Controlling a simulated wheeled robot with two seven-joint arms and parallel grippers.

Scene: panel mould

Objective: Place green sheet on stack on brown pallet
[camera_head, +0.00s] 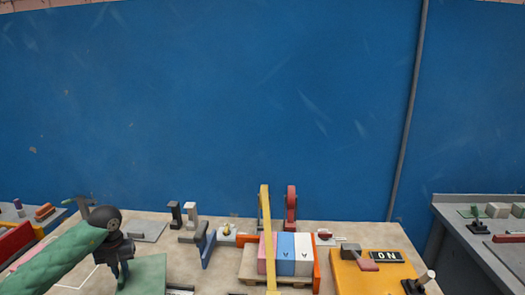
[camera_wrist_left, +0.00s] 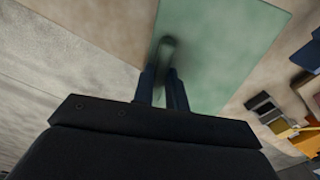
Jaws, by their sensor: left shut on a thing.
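The green sheet (camera_head: 146,277) is at the bottom left of the head view, partly cut off by the frame edge. It also fills the upper middle of the left wrist view (camera_wrist_left: 225,45). My left gripper (camera_head: 122,272) is shut on the sheet near its edge, and its fingers show in the wrist view (camera_wrist_left: 165,82). Whether the sheet touches the table is unclear. My right gripper is out of view.
A blue bracket (camera_head: 207,246) lies between sheet and pallet. A yellow box with a lever and an ON sign (camera_head: 387,257) is at the right. A grey side table (camera_head: 466,250) stands beyond it.

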